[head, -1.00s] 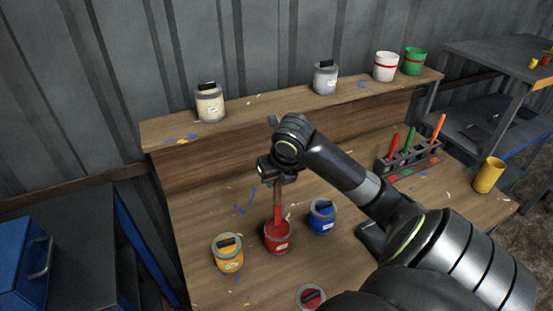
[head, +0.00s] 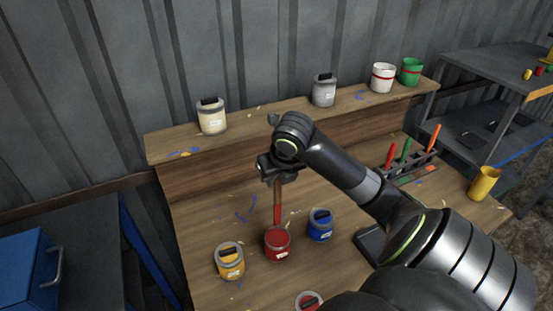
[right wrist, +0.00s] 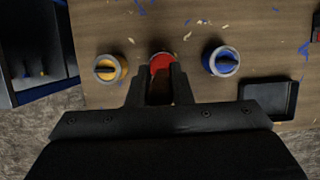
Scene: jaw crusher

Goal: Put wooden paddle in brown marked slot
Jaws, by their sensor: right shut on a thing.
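My right gripper (head: 277,175) is shut on the wooden paddle (head: 277,205), which hangs upright below it. The paddle's lower part is red. Its lower end meets the rim of the open red paint can (head: 277,246) in the picture; I cannot tell whether it is inside or just above. In the right wrist view the fingers (right wrist: 160,82) hide most of the paddle, over the red can (right wrist: 161,62). A dark rack (head: 408,164) at the right holds a red, a green and an orange-handled tool. Its slot markings are too small to tell. My left gripper is out of view.
A yellow can (head: 229,261) and a blue can (head: 320,225) flank the red can closely. A red lid (head: 309,300) lies at the front. A black tray (right wrist: 270,98) is on the right. Several cans line the back shelf (head: 260,121).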

